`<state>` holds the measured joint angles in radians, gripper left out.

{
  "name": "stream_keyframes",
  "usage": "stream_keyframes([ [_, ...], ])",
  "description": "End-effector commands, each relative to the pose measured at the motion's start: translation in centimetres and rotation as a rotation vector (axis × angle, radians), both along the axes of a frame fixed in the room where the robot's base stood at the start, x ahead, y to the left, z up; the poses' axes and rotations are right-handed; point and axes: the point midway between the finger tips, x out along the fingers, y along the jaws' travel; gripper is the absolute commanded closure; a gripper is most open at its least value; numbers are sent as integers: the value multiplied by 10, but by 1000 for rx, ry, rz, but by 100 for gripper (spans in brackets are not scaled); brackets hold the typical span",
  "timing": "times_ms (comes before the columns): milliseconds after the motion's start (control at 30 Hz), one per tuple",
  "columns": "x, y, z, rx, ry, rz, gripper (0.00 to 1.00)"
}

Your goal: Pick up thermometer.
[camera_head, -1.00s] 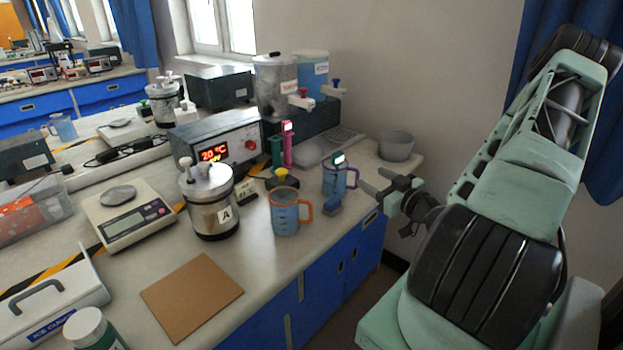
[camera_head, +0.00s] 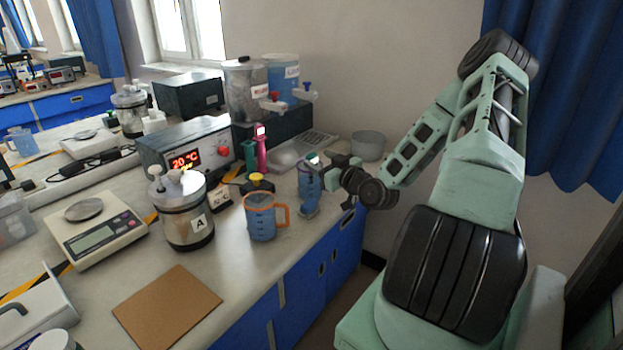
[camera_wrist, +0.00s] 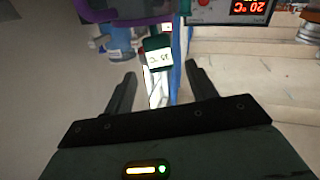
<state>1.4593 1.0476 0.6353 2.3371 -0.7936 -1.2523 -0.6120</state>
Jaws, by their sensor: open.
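The thermometer (camera_head: 313,158) has a dark green head with a small white display. In the head view its head shows above the blue measuring cup (camera_head: 309,190) at the bench's right end, and its lower part is hidden. In the wrist view the thermometer head (camera_wrist: 157,57) is ahead of my gripper (camera_wrist: 158,82), roughly centred between the two fingers. My gripper (camera_head: 330,164) is open, with its fingers apart and nothing visibly held. It is close to the thermometer from the right in the head view; I cannot tell whether they touch.
A blue cup with an orange handle (camera_head: 262,218) stands left of the measuring cup. A pink upright device (camera_head: 261,150), a grey bowl (camera_head: 368,146) and a steel pot marked A (camera_head: 184,215) stand nearby. A brown board (camera_head: 167,306) lies near the front edge.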

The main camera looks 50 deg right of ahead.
Motion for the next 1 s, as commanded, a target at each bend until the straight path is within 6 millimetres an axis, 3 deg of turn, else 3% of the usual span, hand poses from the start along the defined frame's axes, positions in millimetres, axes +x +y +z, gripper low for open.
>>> stream_keyframes([
  [400,46,-8,-10,1,-1,0,44],
  [700,52,-9,-11,-1,0,0,44],
  [733,52,-9,-11,0,0,0,46],
  [933,52,-10,-11,0,0,0,100],
  [1000,52,-10,-11,0,0,0,100],
])
